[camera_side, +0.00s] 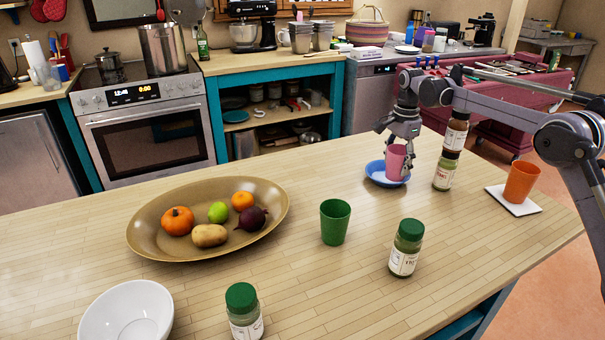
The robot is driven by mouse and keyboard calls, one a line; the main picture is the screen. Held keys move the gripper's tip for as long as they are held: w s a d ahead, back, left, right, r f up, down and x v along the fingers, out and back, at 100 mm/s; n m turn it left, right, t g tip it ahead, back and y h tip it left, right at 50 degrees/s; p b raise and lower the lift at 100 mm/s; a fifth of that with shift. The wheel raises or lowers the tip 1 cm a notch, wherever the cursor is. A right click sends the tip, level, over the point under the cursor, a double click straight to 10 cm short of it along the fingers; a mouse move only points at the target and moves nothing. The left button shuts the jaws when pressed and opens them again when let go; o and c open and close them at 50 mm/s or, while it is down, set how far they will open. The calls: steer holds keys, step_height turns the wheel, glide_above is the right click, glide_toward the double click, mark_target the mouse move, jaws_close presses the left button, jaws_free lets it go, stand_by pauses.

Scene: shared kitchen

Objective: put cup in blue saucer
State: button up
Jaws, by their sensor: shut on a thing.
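A pink cup (396,164) stands upright over the blue saucer (374,177) on the wooden table. The cup's base is within the saucer's outline, toward its right side. I cannot tell whether the base touches the saucer. My gripper (401,152) points down from above and is shut on the pink cup near its rim. A green cup (335,222) stands on the table in front and to the left. An orange cup (521,182) stands on a white square saucer (513,203) at the right.
Two stacked jars (444,172) stand close to the right of the blue saucer. A green-lidded jar (405,250) stands in front, another (243,312) at the front edge. An oval bowl (150,240) of produce and a white bowl (125,312) are left. Bare table lies behind the green cup.

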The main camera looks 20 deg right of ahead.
steer(key=shift+f, duration=0.15)
steer(key=o, duration=1.1)
step_height(320, 180, up, 8)
steer(key=s+a+r+n+t, duration=0.2)
steer(key=s+a+r+n, duration=0.15)
steer(key=s, duration=0.35)
steer(key=s+a+r+n+t, duration=0.1)
steer(key=s+a+r+n, duration=0.15)
steer(key=s+n, duration=0.3)
steer(key=s+a+f+n+t, duration=0.1)
steer(key=s+f+n, duration=0.2)
steer(key=s, duration=0.3)
steer(key=s+a+f+n+t, duration=0.1)
steer(key=s+f+n, duration=0.2)
steer(key=s, duration=0.4)
steer(key=s+a+f+n+t, duration=0.1)
steer(key=s+f+n+t, duration=0.1)
steer(key=s, duration=0.4)
steer(key=shift+s+a+f+n, duration=0.15)
steer(key=shift+f+n, duration=0.1)
steer(key=shift+f, duration=0.4)
steer(key=shift+a+f+n, duration=0.1)
steer(key=shift+f+n, duration=0.15)
steer(key=shift+f, duration=0.35)
